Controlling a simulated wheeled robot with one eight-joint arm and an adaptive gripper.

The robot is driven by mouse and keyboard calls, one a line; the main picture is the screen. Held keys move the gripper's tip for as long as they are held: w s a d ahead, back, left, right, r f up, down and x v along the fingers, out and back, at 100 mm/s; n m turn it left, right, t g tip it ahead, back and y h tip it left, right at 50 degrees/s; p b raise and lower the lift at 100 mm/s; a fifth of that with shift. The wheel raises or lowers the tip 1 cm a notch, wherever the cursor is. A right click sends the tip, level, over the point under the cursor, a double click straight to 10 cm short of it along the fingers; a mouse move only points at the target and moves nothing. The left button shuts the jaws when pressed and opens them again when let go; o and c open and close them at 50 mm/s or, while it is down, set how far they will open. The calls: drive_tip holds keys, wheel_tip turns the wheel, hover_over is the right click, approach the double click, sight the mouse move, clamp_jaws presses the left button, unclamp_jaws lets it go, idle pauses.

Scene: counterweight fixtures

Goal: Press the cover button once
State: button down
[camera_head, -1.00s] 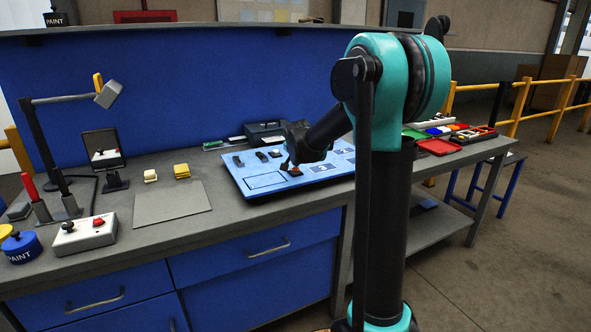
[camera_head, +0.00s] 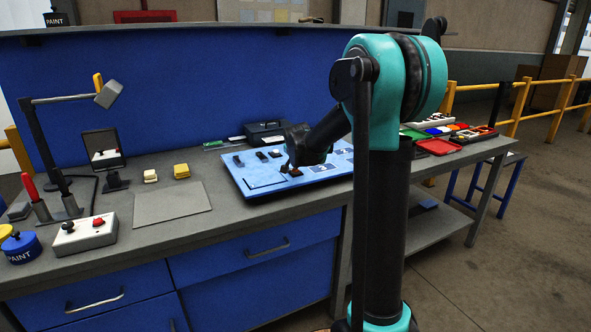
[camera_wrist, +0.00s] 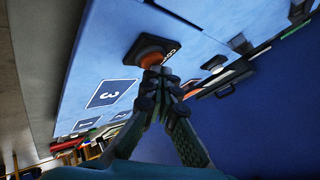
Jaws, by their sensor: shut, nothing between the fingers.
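The cover button is an orange dome on a black square base (camera_wrist: 148,48), with a partly seen label beside it in the wrist view. It stands on a light blue sloped panel (camera_head: 240,180) on the workbench. My gripper (camera_wrist: 158,72) has its fingertips together at the orange dome. They appear to touch it, and they hide part of it. In the head view, my gripper (camera_head: 288,166) reaches down over the panel at the small reddish button (camera_head: 296,172). A rectangular outlined area (camera_head: 265,180) lies on the panel left of the button.
Several dark controls (camera_head: 262,155) stand along the panel's back edge. A separate box with a red button (camera_head: 86,236) is at the far left. Coloured trays (camera_head: 438,147) stand at the right.

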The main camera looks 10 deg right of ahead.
sight(296, 171)
drive_tip(key=shift+r, duration=0.9)
drive_tip(key=shift+r, duration=0.15)
drive_tip(key=shift+r, duration=2.4)
drive_tip(key=shift+s+f, duration=0.1)
drive_tip(key=s+d+f+n+g, duration=0.1)
drive_tip(key=s+f+n, duration=0.2)
drive_tip(key=s+f, duration=0.4)
drive_tip(key=s+d+f+n+g, duration=0.1)
drive_tip(key=s+f, duration=0.6)
drive_tip(key=s, duration=1.3)
drive_tip(key=s+d+f+n+g+y, duration=0.1)
drive_tip(key=s+f+n, duration=0.5)
drive_tip(key=s, duration=0.7)
wheel_tip(296, 171, down, 2)
drive_tip(key=shift+s+d+f+g, duration=0.1)
drive_tip(key=shift+s+d+g, duration=0.2)
drive_tip(key=shift+d+g, duration=0.5)
drive_tip(key=shift+a, duration=0.25)
